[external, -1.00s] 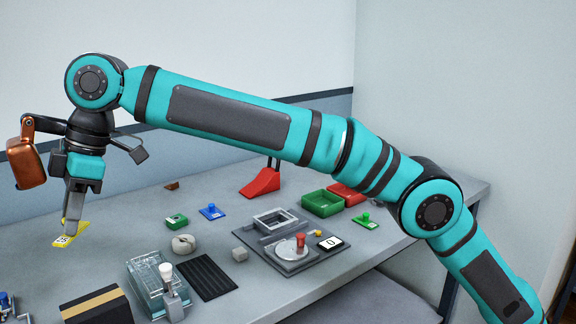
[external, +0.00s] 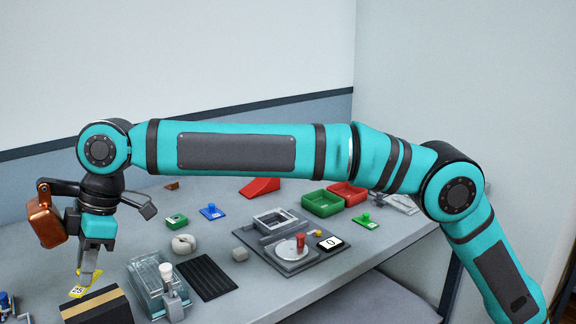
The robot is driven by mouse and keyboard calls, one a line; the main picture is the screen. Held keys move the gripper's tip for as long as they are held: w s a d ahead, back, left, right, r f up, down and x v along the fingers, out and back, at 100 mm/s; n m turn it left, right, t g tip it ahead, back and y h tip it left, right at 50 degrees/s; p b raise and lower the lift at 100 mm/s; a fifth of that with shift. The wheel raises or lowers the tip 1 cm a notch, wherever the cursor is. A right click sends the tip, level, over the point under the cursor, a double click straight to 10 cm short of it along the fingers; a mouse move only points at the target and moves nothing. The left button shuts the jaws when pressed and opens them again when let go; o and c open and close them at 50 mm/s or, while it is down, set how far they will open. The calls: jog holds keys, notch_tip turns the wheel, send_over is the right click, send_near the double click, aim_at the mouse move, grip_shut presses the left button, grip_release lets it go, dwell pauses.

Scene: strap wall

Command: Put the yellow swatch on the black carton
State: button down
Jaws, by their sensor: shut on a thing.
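The yellow swatch (external: 77,291) is a small flat yellow piece with a white label and dark marks, at the left of the external view. My gripper (external: 87,284) is shut on the swatch by its edge and points downward. The black carton (external: 104,309) is a dark box with a tan stripe along its top, at the bottom left. The swatch shows just behind and left of the carton's top in the picture. I cannot tell how high it is above the table or whether it touches the carton.
A clear glass box (external: 150,284) with a white-topped knob (external: 167,272) stands right of the carton. A black ribbed mat (external: 207,277) lies beside it. A blue-knobbed fixture (external: 6,304) is at the far left edge. A white ring (external: 184,244) and green block (external: 176,221) lie farther back.

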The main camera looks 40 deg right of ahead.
jog(key=shift+f, duration=2.05)
jog(key=c, duration=1.4)
grip_release()
jog(key=shift+f, duration=0.1)
jog(key=shift+o, duration=0.2)
jog(key=v, duration=1.2)
